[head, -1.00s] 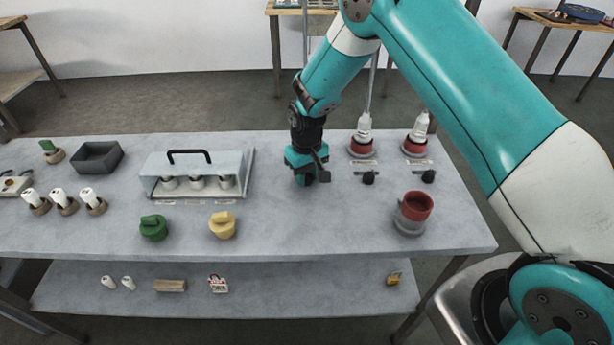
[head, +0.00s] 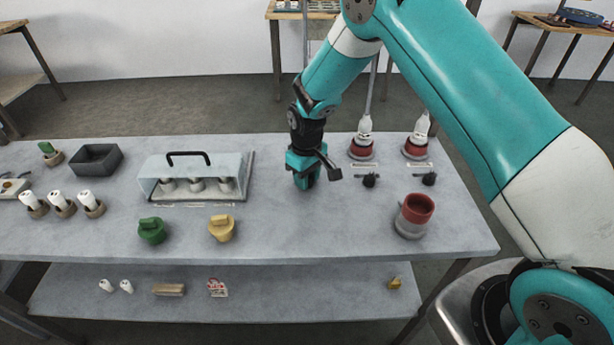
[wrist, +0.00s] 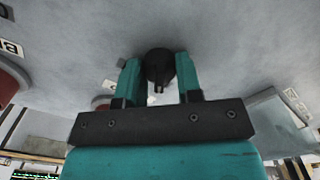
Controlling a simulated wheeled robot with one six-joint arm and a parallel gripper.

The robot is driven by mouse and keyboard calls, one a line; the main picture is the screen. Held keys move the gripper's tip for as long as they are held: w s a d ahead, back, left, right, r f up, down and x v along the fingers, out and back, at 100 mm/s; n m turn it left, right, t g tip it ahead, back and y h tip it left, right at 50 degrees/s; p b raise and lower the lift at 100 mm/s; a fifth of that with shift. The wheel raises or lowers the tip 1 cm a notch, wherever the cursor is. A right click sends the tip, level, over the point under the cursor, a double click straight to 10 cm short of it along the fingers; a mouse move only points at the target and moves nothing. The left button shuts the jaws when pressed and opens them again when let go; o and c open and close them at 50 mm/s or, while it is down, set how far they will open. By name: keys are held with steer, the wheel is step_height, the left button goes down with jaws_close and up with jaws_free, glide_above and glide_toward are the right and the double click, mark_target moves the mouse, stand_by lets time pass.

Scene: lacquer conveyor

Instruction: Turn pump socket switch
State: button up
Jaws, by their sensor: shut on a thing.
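My gripper (head: 306,183) points straight down at the grey table, left of two black switch knobs (head: 369,180) (head: 429,179). In the wrist view its teal fingers (wrist: 159,85) are closed on the sides of a round black switch knob (wrist: 158,63). My gripper hides this held knob in the head view. The two other knobs stand in front of red-based sockets with white plugs (head: 363,140) (head: 417,139). The labels are too small to read in the head view.
A clear-covered box with a black handle (head: 195,176) stands to the left of my gripper. A red-topped grey cup (head: 414,214) stands at the front right. Green (head: 152,231) and yellow (head: 221,228) knob-shaped pieces sit at the front. The table directly before my gripper is clear.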

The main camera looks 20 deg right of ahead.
steer(key=o, duration=0.9)
steer(key=shift+o, duration=0.2)
step_height(320, 180, up, 18)
steer(key=b, duration=0.2)
steer(key=shift+f, duration=0.25)
steer(key=s+a+r+y, duration=0.1)
steer(key=s+r, duration=0.1)
steer(key=s, duration=0.8)
steer(key=s+a+r+n+y, duration=0.1)
steer(key=s+a+r, duration=0.1)
steer(key=s, duration=0.8)
steer(key=s+a+r+y, duration=0.1)
steer(key=s+r, duration=0.3)
steer(key=s, duration=0.7)
steer(key=shift+a+r+y, duration=0.2)
steer(key=shift+a+y, duration=0.1)
steer(key=shift+y, duration=0.3)
